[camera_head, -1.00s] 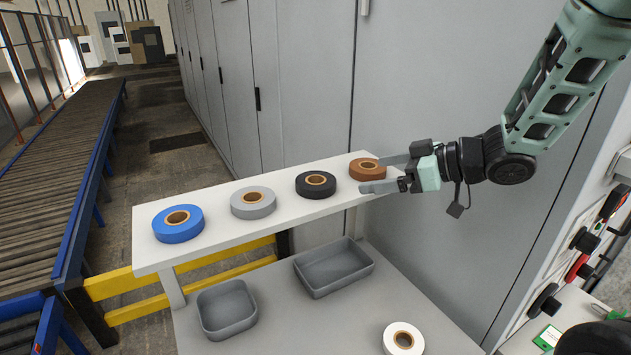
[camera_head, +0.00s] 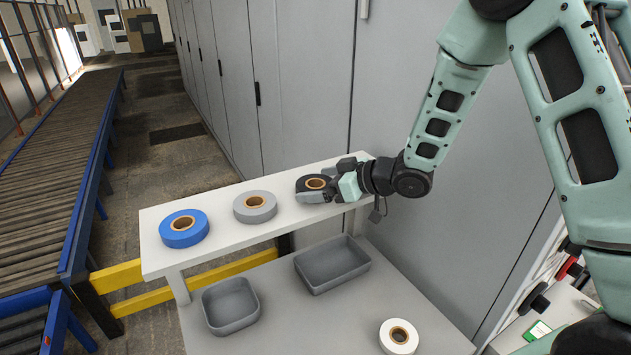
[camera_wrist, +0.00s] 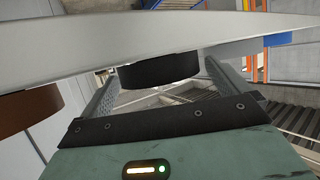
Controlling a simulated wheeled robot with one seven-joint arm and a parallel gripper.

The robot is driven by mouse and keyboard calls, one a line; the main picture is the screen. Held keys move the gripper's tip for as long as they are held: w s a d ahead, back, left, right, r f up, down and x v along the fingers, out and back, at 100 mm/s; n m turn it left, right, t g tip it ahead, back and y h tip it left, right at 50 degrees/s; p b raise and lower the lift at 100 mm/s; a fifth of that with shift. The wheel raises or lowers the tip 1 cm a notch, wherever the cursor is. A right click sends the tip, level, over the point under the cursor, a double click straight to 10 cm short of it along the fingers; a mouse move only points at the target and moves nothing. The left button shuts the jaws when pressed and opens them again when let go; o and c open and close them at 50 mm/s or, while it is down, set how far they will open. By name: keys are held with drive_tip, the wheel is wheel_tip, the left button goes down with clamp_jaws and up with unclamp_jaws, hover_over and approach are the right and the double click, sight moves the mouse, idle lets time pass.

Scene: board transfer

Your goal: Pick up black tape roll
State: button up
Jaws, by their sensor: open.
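The black tape roll (camera_head: 311,184) lies flat on the raised white shelf (camera_head: 160,255), with its tan core showing. My gripper (camera_head: 318,190) is at the roll, with its jaws open and one finger along the roll's near side. In the wrist view the black roll (camera_wrist: 158,70) sits between the two fingers of my gripper (camera_wrist: 155,85). I see a gap beside it there and cannot tell whether either finger touches it. Part of the roll's right side is hidden by my gripper in the head view.
A grey roll (camera_head: 255,207) and a blue roll (camera_head: 183,229) stand left on the shelf. A brown roll (camera_wrist: 30,110) shows in the wrist view. Below are two grey trays (camera_head: 230,306) (camera_head: 333,264) and a white roll (camera_head: 399,337). Grey cabinets (camera_head: 300,80) stand behind.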

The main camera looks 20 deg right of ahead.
drive_tip(key=shift+w+a+f, duration=0.25)
drive_tip(key=shift+w+a, duration=0.15)
drive_tip(key=shift+a, duration=0.05)
drive_tip(key=c, duration=1)
drive_tip(key=shift+r, duration=0.1)
